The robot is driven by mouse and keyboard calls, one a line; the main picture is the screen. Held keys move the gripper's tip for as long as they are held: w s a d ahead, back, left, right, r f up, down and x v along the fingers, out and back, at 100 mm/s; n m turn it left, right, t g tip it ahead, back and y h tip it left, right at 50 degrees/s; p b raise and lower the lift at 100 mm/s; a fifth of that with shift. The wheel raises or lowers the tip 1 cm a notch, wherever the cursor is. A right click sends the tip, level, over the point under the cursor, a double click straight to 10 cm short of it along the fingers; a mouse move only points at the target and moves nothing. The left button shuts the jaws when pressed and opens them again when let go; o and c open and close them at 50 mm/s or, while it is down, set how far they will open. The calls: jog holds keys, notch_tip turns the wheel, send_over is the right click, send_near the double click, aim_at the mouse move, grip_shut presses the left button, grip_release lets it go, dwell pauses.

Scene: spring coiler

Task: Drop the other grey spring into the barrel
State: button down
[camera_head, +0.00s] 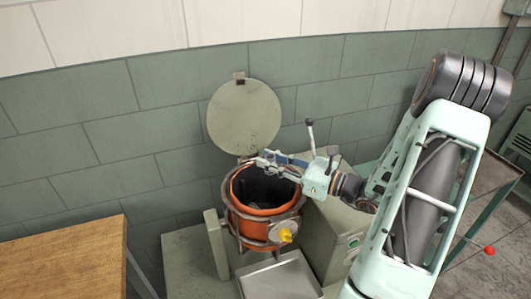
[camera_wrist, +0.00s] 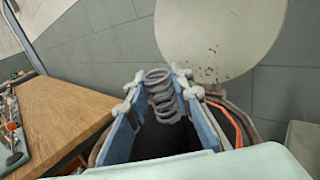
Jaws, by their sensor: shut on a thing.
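The orange barrel (camera_head: 240,205) stands with its round lid (camera_head: 243,115) swung up against the wall. Its inside looks dark. My gripper (camera_head: 266,159) is over the barrel's mouth, near the back rim. In the wrist view my gripper (camera_wrist: 165,88) is shut on a grey coiled spring (camera_wrist: 162,100), held between the blue-sided fingers. The dark barrel opening shows below the spring, and part of the orange rim (camera_wrist: 226,118) shows to the right. The lid also shows behind the spring in the wrist view (camera_wrist: 215,35). In the head view the spring is too small to make out clearly.
A metal tray (camera_head: 280,280) sits in front of the barrel, below a yellow knob (camera_head: 285,235). A grey-green cabinet (camera_head: 330,238) with a lever (camera_head: 310,136) stands to the right. A wooden table (camera_head: 70,262) is at left; small items (camera_wrist: 12,135) lie at the wrist view's left edge.

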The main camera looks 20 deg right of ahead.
notch_tip(320, 180, down, 6)
jog(key=b, duration=0.4)
jog(key=shift+s+b, duration=0.1)
jog(key=shift+b, duration=0.3)
jog(key=c, duration=1.6)
grip_release()
jog(key=v, duration=1.2)
